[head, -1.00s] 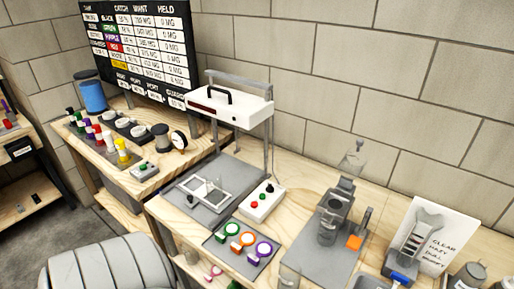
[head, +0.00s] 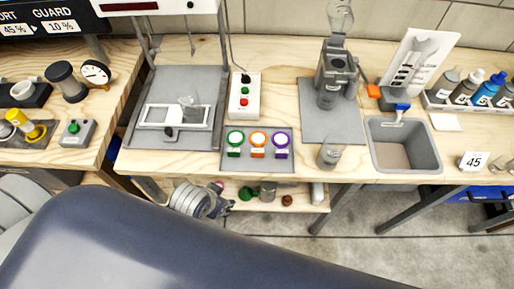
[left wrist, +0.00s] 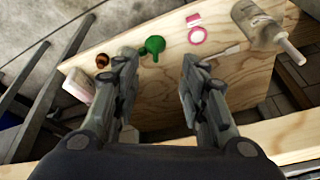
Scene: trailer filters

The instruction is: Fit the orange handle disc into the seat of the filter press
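The orange handle disc (head: 258,139) lies on a grey mat (head: 230,164) between a green disc (head: 235,139) and a purple disc (head: 281,139). A grey upright machine (head: 335,68) with a clear top stands on a grey plate to the right; it may be the filter press, but I cannot make out its seat. My left gripper (head: 213,204) is below the bench's front edge, well short of the disc. In the left wrist view its fingers (left wrist: 158,68) are spread and empty above a lower shelf. My right gripper is not in view.
A grey tub (head: 404,128) and several bottles (head: 487,90) stand right. A white frame (head: 176,116) and button box (head: 244,97) stand left. The lower shelf (left wrist: 210,50) holds a green object (left wrist: 153,46), a pink ring (left wrist: 197,35) and a bottle (left wrist: 258,22).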

